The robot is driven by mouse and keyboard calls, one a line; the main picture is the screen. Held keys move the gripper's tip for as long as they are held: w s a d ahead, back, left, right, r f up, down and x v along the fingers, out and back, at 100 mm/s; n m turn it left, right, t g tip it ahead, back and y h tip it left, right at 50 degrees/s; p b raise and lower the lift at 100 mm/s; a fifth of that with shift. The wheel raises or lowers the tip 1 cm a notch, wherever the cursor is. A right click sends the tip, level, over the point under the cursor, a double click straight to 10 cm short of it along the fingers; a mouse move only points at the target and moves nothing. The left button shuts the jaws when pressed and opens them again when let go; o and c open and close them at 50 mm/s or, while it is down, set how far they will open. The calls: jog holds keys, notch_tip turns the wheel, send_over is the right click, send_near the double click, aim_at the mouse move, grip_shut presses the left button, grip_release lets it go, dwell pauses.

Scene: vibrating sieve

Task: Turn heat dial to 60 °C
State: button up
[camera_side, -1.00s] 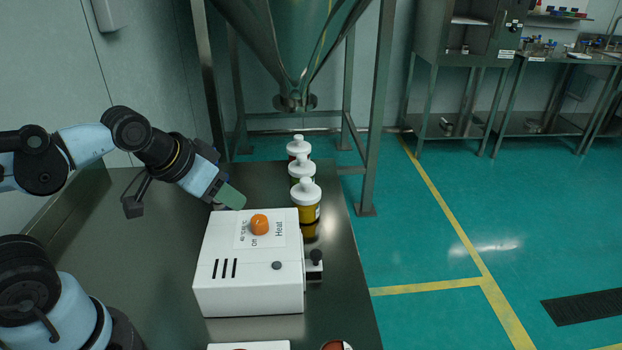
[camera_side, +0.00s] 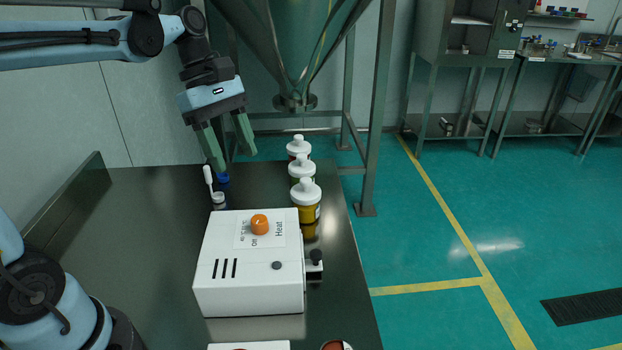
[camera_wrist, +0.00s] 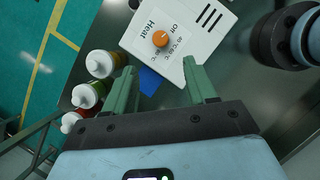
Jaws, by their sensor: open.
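The heat dial (camera_side: 260,224) is an orange knob on top of a white box (camera_side: 222,291) labelled "Heat" and "Off". In the wrist view the dial (camera_wrist: 161,39) shows a pale pointer mark and small temperature labels around it, too small to read surely. My gripper (camera_side: 233,160) is above and behind the box in the side view, fingers pointing down. It also shows in the wrist view (camera_wrist: 161,76), where its green fingers are apart with nothing held between them. The gripper does not touch the dial or box.
Several white-capped bottles (camera_side: 305,200) stand in a row behind the box at right. A small white-topped item (camera_side: 209,182) and a blue object (camera_wrist: 149,80) are below my gripper. A steel hopper (camera_side: 292,50) hangs at the back. The table (camera_side: 140,240) left of the box is clear.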

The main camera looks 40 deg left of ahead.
aim_at(259, 219)
jog(key=x, duration=1.2)
jog(key=c, duration=1)
